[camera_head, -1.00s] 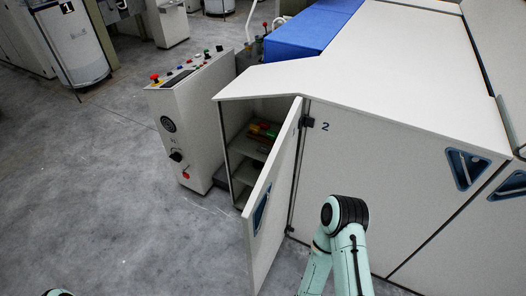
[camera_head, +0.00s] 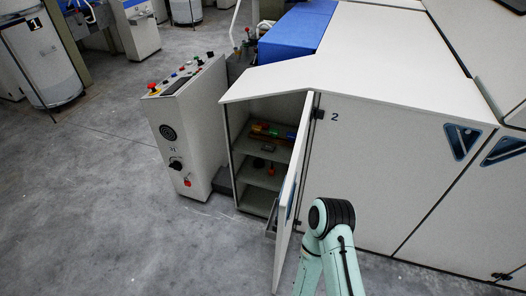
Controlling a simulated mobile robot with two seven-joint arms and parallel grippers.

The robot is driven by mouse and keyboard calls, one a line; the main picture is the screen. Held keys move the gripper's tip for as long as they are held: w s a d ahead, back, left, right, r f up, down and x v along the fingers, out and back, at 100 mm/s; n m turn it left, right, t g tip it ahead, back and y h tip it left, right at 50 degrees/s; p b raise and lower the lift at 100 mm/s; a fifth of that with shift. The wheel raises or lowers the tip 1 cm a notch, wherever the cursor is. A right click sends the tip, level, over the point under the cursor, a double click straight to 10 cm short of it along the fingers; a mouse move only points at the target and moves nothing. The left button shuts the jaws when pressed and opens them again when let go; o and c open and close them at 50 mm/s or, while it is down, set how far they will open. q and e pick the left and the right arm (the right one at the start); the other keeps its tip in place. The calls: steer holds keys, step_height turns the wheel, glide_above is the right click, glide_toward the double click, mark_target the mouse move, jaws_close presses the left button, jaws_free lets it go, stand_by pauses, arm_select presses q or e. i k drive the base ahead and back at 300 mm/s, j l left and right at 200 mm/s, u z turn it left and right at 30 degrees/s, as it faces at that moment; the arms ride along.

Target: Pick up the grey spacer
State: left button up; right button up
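I cannot make out a grey spacer for certain in the head view. The cabinet (camera_head: 228,150) of the white machine stands open, and small items lie on its shelves. A row of yellow, green, blue and red items (camera_head: 268,131) is on the upper shelf. A small dark item (camera_head: 258,163) and a small red item (camera_head: 271,170) are on the shelf below. The lowest part of the cabinet is partly hidden by the open door. My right arm's pale green links show at the bottom, right of the door, but its gripper is out of view. My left gripper is out of view.
The open cabinet door (camera_head: 291,205) juts out toward me. A control panel (camera_head: 188,130) with buttons stands left of the cabinet. The machine's closed panels (camera_head: 385,170) fill the right. The grey floor (camera_head: 110,215) at left is clear.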

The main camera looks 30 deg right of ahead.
mark_target(271, 148)
steer(key=i+j+z, duration=0.1)
steer(key=j, duration=0.25)
steer(key=i+j+z, duration=0.1)
steer(key=j, duration=0.2)
steer(key=i+j+z, duration=0.1)
steer(key=j, duration=0.25)
steer(key=i+j+z, duration=0.25)
steer(key=i, duration=0.25)
steer(key=i+j+z, duration=0.25)
steer(key=i+j, duration=0.2)
steer(key=j, duration=0.15)
